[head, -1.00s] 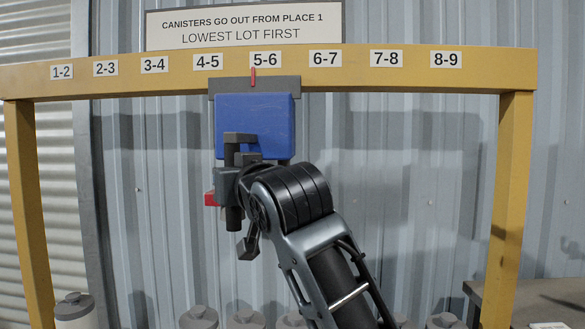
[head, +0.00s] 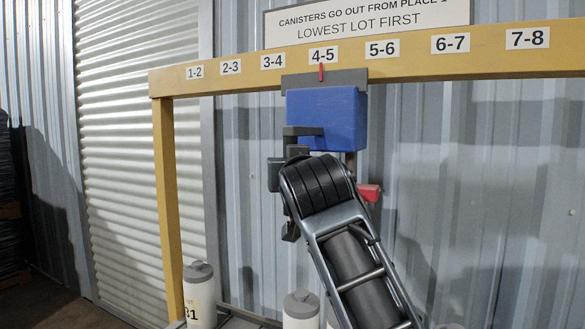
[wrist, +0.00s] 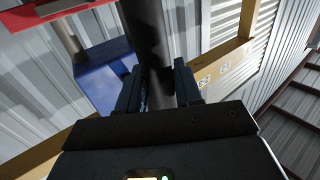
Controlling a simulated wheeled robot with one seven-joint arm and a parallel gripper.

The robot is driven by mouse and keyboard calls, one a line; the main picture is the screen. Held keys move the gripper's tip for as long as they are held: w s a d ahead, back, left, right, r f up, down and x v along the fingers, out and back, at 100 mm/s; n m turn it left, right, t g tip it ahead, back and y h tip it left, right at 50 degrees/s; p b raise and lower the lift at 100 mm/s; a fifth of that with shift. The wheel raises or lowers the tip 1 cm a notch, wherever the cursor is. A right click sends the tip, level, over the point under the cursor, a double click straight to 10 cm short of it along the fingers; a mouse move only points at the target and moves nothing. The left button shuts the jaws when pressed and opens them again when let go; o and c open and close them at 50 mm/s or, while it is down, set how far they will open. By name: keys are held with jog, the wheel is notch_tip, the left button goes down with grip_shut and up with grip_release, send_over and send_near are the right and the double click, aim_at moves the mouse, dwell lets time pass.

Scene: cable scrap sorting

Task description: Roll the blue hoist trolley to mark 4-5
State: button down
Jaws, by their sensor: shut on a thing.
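The blue hoist trolley (head: 326,118) hangs from the yellow beam (head: 420,55) by a grey top plate (head: 350,78). Its red pointer (head: 322,73) stands at the 4-5 label (head: 323,55), close to the label's middle. My gripper (head: 282,174) is below the trolley's left part and shut on its dark handle (head: 303,131). In the wrist view the dark handle bar (wrist: 150,45) passes between my gripper's fingers (wrist: 158,88), with the blue trolley (wrist: 100,75) behind. My arm hides part of the trolley's underside.
A red piece (head: 369,193) shows below the trolley, right of my wrist. White canisters with grey lids (head: 200,295) stand below the beam. A yellow post (head: 168,200) holds the beam's left end. The beam is clear on both sides of the trolley.

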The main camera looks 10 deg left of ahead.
jog(key=c, duration=0.9)
grip_release()
jog(key=shift+s, duration=0.15)
jog(key=shift+b+v, duration=0.75)
jog(key=shift+v, duration=3.05)
